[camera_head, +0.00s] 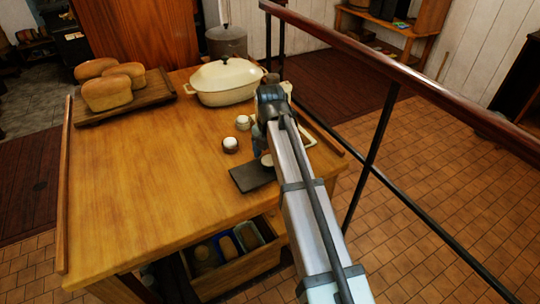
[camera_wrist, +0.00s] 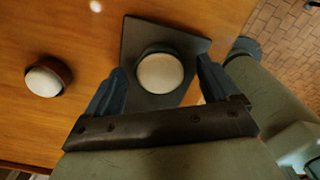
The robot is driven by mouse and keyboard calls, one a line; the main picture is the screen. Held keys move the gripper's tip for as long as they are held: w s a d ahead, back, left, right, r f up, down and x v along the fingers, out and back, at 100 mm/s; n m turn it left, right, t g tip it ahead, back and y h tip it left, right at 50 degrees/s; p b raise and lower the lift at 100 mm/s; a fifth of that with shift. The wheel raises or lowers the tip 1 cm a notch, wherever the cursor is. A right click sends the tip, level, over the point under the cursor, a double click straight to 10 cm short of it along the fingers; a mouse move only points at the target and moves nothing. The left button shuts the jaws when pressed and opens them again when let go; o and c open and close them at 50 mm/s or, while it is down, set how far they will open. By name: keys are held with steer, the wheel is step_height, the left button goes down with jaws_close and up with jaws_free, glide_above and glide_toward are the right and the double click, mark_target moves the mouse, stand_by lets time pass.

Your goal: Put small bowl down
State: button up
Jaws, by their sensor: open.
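A small bowl (camera_wrist: 160,72) with a pale inside and dark rim sits on a dark flat slate (camera_wrist: 192,47). In the head view the bowl (camera_head: 266,160) shows partly, beside my arm, over the slate (camera_head: 248,180) near the table's right front edge. My gripper (camera_wrist: 161,68) is open, with one blue finger on each side of the bowl. The fingers look apart from the bowl, with a gap on both sides. In the head view the fingers are mostly hidden by the arm.
A brown cup with a white top (camera_head: 230,145) stands left of the slate, a second one (camera_head: 243,122) behind it. A cream casserole (camera_head: 226,82) and a board (camera_head: 155,104) with loaves stand at the back. The table's left half (camera_head: 130,190) is clear. A railing (camera_head: 400,58) runs at right.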

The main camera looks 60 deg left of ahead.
mark_target(270, 159)
step_height(270, 159, up, 12)
steer(key=shift+r, duration=0.15)
stand_by(0.7)
